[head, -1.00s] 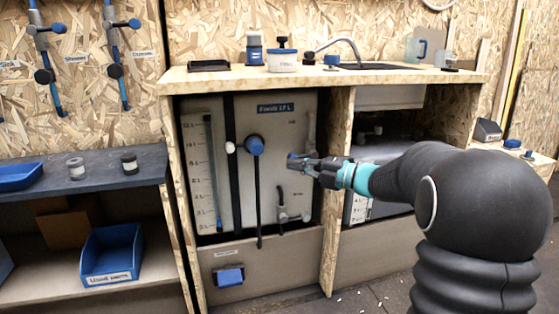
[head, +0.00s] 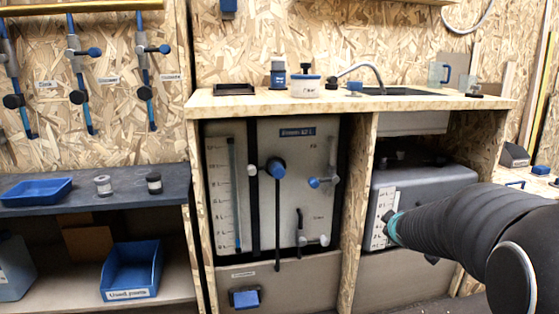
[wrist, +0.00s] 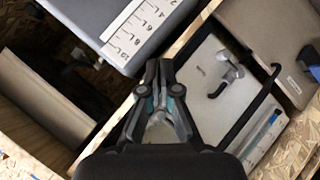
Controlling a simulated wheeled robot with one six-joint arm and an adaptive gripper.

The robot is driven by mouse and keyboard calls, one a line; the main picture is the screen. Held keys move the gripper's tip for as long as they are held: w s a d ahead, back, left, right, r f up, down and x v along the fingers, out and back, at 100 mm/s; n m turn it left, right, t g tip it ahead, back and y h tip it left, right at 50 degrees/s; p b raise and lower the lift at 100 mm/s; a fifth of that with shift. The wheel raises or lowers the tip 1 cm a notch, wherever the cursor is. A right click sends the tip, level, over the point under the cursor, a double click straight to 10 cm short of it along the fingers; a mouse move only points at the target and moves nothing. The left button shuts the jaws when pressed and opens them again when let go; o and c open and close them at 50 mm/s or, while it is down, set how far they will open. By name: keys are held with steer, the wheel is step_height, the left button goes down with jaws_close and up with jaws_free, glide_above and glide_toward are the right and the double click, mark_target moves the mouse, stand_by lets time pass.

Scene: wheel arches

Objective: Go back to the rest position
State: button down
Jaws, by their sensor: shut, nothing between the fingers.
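My arm (head: 450,235) reaches in from the right edge of the head view, its teal wrist ring in front of the grey box on the right. No contact shows. In the head view this tank panel (head: 222,215) stands left of the arm, with a blue-handled valve (head: 314,183) on its right side.
A wooden counter (head: 225,103) runs above the tank panel, with jars and a tap on it. A wooden upright (head: 358,230) divides the tank bay from the grey box's bay (head: 425,185). A dark shelf (head: 85,193) with a blue tray stands at left. Space before the panel is clear.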

steer(key=s+a+m+g+p, duration=0.2)
steer(key=s+a+m+g, duration=0.15)
steer(key=s, duration=0.75)
steer(key=s+a+m+g+p, duration=0.2)
steer(key=s+m+g, duration=0.15)
steer(key=s, duration=0.75)
steer(key=s+a+r+y+p, duration=0.1)
steer(key=s+a+r+p, duration=0.1)
steer(key=s+a+r, duration=0.2)
steer(key=s+a+r+m+t+y+p, duration=0.1)
steer(key=s+a+r, duration=0.3)
steer(key=s, duration=0.4)
steer(key=shift+a+r+p, duration=0.3)
steer(key=shift+r+p, duration=0.1)
steer(key=shift+p, duration=0.3)
steer(key=shift+s, duration=0.1)
